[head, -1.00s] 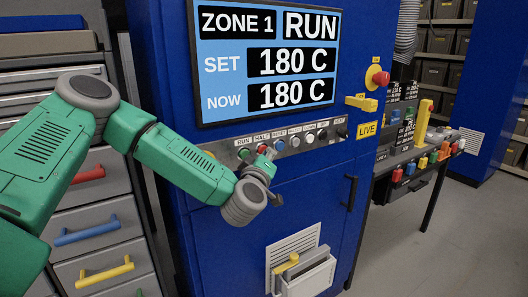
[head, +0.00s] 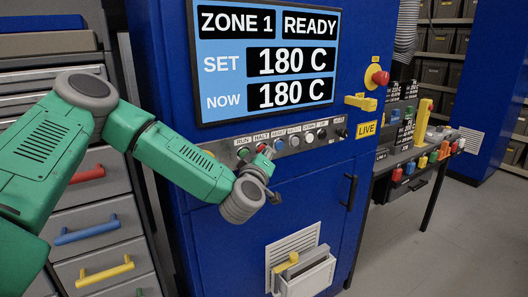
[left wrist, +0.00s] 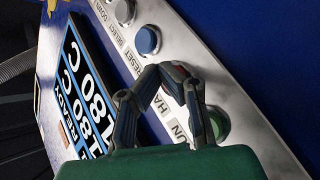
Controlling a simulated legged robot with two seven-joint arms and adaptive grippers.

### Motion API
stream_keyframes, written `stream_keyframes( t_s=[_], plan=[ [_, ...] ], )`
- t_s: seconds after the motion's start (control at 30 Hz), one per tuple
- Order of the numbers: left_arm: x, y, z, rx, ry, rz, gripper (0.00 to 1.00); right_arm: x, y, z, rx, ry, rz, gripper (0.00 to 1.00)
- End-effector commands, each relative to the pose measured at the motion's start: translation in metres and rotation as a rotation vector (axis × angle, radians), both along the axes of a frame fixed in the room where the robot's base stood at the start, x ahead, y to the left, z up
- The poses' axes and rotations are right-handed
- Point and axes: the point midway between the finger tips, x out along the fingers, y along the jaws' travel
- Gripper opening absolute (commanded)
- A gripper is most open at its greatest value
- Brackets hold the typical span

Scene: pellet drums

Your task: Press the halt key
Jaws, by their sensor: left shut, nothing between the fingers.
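The red halt key (head: 261,147) sits under the HALT label on the grey key strip of the blue cabinet. My left gripper (head: 268,154) is at this key, shut and empty. In the left wrist view the fingertips (left wrist: 168,74) meet over the halt key and hide most of it; a little red shows beside them. The fingertips seem to touch the key, but how far it is pushed in is hidden. The screen (head: 266,60) above reads ZONE 1 READY, SET 180 C, NOW 180 C. My right gripper is not in view.
The green run key (head: 243,153) and blue reset key (head: 279,144) flank the halt key closely. Further keys continue right. A red mushroom button (head: 380,77) stands out at the cabinet's right. A drawer unit (head: 100,220) is at the left, and a bench with coloured keys at the right.

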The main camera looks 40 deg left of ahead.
Motion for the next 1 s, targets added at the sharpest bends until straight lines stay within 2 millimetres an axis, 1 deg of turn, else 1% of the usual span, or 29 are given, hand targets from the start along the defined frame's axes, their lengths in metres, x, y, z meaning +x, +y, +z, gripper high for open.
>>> stream_keyframes(
  t_s=[0.27, 0.6, 1.0],
  plan=[
    [0.0, 0.0, 0.001, 0.0, -0.002, 0.002, 0.0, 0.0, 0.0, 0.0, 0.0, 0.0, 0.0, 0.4],
    [-0.005, -0.014, 0.001, 0.001, -0.002, 0.001, 0.0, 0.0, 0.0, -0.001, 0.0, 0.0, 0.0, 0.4],
    [-0.007, -0.018, 0.0, -0.001, -0.001, 0.001, 0.0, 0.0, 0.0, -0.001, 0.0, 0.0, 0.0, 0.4]
  ],
)
